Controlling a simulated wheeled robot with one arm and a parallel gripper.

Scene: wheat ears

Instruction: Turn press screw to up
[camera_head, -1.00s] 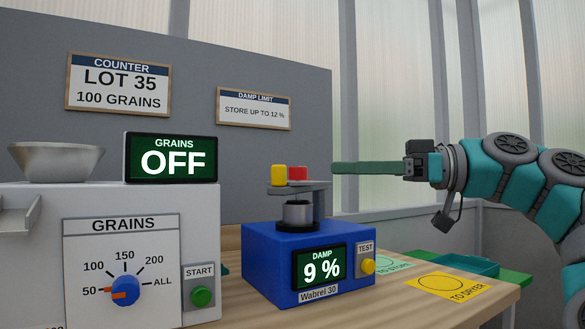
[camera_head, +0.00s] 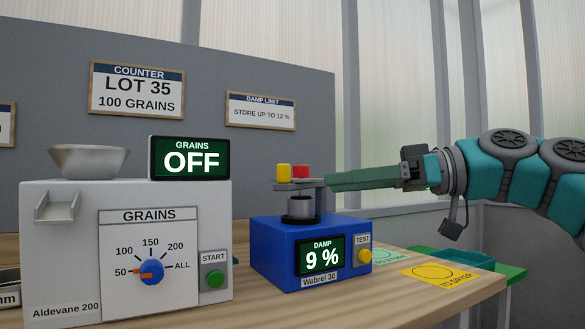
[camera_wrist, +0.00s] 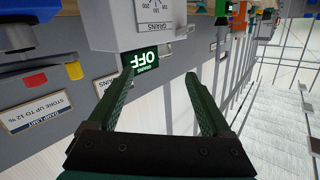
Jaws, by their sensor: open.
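The blue damp meter Wabrel 30 (camera_head: 275,258) stands on the bench and reads 9 %. Its press screw has a grey crossbar (camera_head: 301,186) above a metal cup (camera_head: 300,206), with a yellow block (camera_head: 283,172) and a red block (camera_head: 301,171) on top. In the wrist view the red block (camera_wrist: 34,81) and yellow block lie left of the fingers. My gripper (camera_head: 328,181) points left, its green fingers beside the crossbar's right end; touching or apart cannot be told. In the wrist view my gripper (camera_wrist: 160,76) is open with nothing between its fingers.
A white grain counter (camera_head: 65,235) with an OFF display (camera_head: 189,158) stands left of the meter. A yellow TO DRYER card (camera_head: 440,273) and a green tray (camera_head: 470,257) lie to the right. A grey panel with signs stands behind.

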